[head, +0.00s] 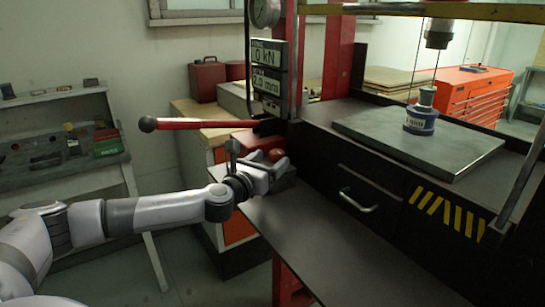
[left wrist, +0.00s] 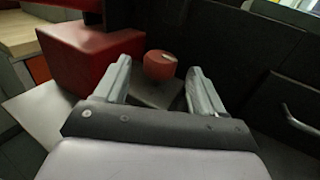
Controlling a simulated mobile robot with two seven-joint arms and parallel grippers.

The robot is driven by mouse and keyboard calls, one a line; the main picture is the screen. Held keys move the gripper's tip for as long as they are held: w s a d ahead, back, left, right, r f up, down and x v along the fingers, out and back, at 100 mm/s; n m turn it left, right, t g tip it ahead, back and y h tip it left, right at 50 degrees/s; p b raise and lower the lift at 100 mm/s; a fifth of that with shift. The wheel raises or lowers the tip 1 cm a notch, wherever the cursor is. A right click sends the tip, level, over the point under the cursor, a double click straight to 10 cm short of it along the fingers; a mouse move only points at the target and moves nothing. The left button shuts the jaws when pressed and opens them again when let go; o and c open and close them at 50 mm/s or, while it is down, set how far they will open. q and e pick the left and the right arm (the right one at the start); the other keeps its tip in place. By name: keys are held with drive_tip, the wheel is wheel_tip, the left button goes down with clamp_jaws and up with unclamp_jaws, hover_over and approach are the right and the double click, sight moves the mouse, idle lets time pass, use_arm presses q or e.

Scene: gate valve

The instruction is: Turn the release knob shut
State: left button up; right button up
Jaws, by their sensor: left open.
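The release knob (left wrist: 160,64) is a small round red knob with a pale mark on top. In the left wrist view it stands just beyond and between the fingertips of my left gripper (left wrist: 157,78). My left gripper is open, with one finger to each side of the knob's line; I see no clear contact. In the head view the knob (head: 277,154) shows partly behind my left gripper (head: 259,158). My right gripper is in neither view.
A red pump block (left wrist: 88,55) stands left of the knob. A long red lever (head: 195,123) reaches left above my left wrist. The black press front with a drawer handle (head: 357,202) is at the right.

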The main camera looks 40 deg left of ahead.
use_arm(q)
drive_tip(key=shift+w, duration=1)
drive_tip(key=shift+a, duration=0.1)
drive_tip(key=shift+c, duration=0.4)
drive_tip(key=c, duration=1)
